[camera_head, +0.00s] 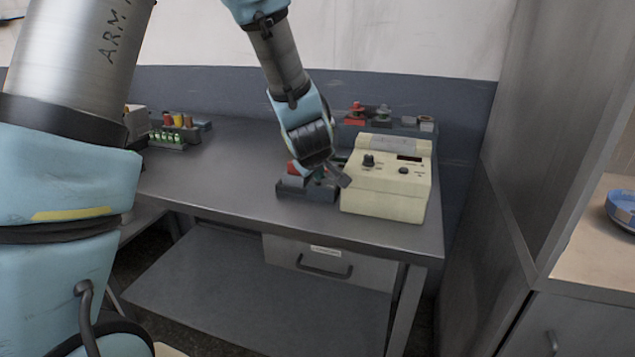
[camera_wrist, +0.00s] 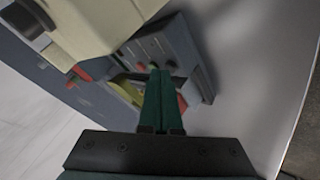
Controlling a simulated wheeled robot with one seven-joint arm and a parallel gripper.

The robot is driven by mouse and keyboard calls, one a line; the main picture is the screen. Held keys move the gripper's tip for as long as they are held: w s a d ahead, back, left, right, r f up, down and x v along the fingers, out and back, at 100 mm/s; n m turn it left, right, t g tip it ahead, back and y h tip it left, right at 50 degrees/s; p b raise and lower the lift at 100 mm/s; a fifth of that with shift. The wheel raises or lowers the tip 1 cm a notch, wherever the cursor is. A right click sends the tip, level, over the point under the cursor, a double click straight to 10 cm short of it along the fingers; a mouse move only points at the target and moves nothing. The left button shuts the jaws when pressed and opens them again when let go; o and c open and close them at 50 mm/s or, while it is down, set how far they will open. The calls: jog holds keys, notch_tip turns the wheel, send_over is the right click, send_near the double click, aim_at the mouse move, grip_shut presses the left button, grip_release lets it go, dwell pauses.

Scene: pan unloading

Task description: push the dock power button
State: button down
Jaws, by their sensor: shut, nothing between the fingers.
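A low dark grey unit, which looks like the dock (camera_head: 307,193), sits on the bench at the left of a cream instrument box (camera_head: 385,203). My gripper (camera_head: 335,178) is low over it, close to the box's left side. In the wrist view, my gripper's dark green fingers (camera_wrist: 160,74) are together and empty, with their tips over or at the dock (camera_wrist: 182,45). A small red spot, perhaps a button, shows beside the tips. I cannot tell whether the tips touch it. The fingers hide part of the dock.
The cream box also fills the upper left of the wrist view (camera_wrist: 105,25). Red and grey parts (camera_head: 383,115) stand behind it. A rack of small green cells (camera_head: 172,136) is at the back left. The bench (camera_head: 215,170) is clear left of the dock. A tall cabinet (camera_head: 555,130) stands right.

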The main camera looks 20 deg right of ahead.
aim_at(318, 187)
jog(key=shift+f, duration=0.15)
jog(key=shift+r+p, duration=0.75)
jog(key=shift+r, duration=0.15)
notch_tip(318, 187, up, 6)
jog(key=p, duration=0.5)
dwell(0.4)
